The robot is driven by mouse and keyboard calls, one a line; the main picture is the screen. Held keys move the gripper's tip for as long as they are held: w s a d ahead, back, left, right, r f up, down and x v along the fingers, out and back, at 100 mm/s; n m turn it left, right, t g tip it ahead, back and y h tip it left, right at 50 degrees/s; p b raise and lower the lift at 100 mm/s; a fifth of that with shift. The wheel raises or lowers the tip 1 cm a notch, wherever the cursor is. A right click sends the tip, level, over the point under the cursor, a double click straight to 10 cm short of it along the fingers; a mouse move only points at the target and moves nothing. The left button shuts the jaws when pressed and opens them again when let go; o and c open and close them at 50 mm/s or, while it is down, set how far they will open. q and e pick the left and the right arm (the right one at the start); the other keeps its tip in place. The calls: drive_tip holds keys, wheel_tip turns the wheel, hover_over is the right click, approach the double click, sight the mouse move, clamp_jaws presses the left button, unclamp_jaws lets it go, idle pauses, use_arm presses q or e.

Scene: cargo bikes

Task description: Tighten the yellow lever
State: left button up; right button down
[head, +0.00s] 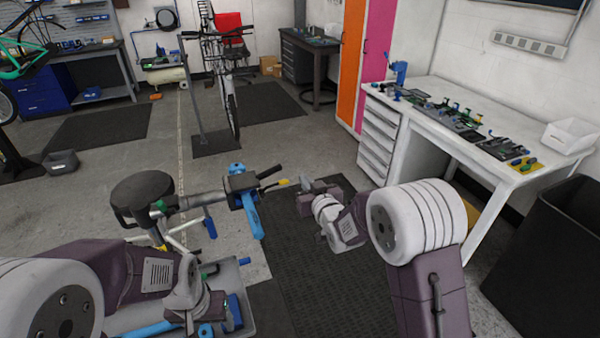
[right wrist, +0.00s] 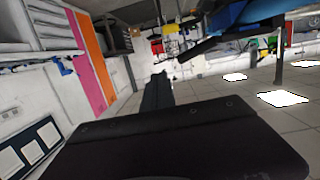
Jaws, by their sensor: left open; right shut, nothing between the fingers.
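The yellow lever (head: 281,183) is a small yellow tip sticking out to the right from the dark and blue clamp (head: 243,190) near the bike seat. My right gripper (head: 306,191) is shut and empty, just right of the lever's tip; I cannot tell whether they touch. In the right wrist view the dark gripper body (right wrist: 180,145) fills the bottom, and the lever cannot be made out. My left gripper (head: 212,312) is open at the bottom, over a grey tray, well below the lever. Its fingertips are partly hidden.
A black bike seat (head: 143,192) stands left of the clamp. A grey tray (head: 247,275) with blue parts lies below. A white workbench (head: 450,125) with tools and a dark bin (head: 540,250) are on the right. Dark floor mat lies beneath my right arm.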

sight(285, 180)
drive_tip(key=shift+g, duration=0.4)
drive_tip(key=w+a+f, duration=0.1)
drive_tip(key=w+a, duration=0.1)
drive_tip(key=w+a+f+p, duration=0.1)
drive_tip(key=w+a+f, duration=0.2)
drive_tip(key=w+f, duration=0.1)
drive_tip(key=w, duration=0.1)
drive_tip(key=shift+w+a+f+p, duration=0.1)
drive_tip(key=shift+a+p, duration=0.25)
drive_tip(key=shift+a, duration=0.05)
drive_tip(key=shift+w+a, duration=0.15)
drive_tip(key=shift+w, duration=0.15)
drive_tip(key=shift+f, duration=0.1)
